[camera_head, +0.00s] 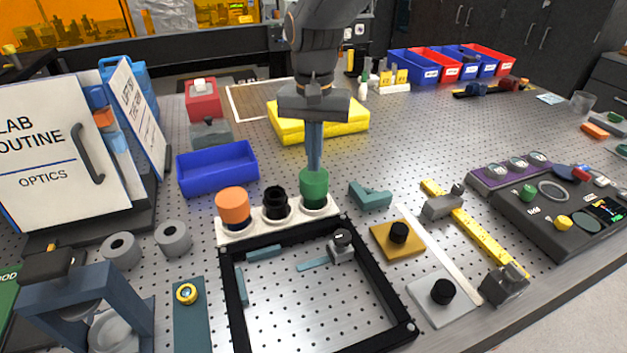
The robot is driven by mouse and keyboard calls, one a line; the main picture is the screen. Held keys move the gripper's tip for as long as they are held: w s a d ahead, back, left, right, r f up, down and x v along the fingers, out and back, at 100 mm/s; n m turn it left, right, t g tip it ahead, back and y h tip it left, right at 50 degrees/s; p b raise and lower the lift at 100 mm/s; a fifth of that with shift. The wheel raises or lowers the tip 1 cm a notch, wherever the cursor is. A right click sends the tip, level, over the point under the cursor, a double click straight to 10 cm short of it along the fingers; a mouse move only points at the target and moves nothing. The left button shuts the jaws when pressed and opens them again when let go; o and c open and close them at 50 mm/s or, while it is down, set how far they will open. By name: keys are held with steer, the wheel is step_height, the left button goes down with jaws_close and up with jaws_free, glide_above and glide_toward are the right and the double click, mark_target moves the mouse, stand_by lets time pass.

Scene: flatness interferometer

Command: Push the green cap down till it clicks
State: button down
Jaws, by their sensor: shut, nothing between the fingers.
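The green cap (314,187) is at the right end of a white holder (246,237). It stands upright in line with a black piece (275,203) in the middle and an orange cap (232,206) at the left. My gripper (315,166) points straight down from above, its fingers shut together and empty. The fingertips are at the top of the green cap, touching it or just above it; I cannot tell which. The fingertips partly hide the cap's top. Whether the cap is fully seated cannot be told.
A black square frame (408,328) lies just in front of the holder. A blue bin (217,168) is at the left, a yellow block (345,127) behind my gripper, and a teal bracket (371,197) right of the green cap.

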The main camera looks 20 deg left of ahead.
mark_target(315, 176)
steer(key=shift+f+b, duration=0.35)
steer(key=shift+f, duration=0.75)
steer(key=shift+s+d+f, duration=0.1)
steer(key=shift+f, duration=0.15)
steer(key=shift+s+d+f, duration=0.1)
steer(key=shift+f, duration=0.1)
steer(key=r+p, duration=0.3)
steer(key=r, duration=0.1)
steer(key=r+p, duration=0.3)
steer(key=r, duration=0.1)
steer(key=shift+w+r, duration=0.2)
steer(key=shift+r, duration=0.05)
stand_by(0.3)
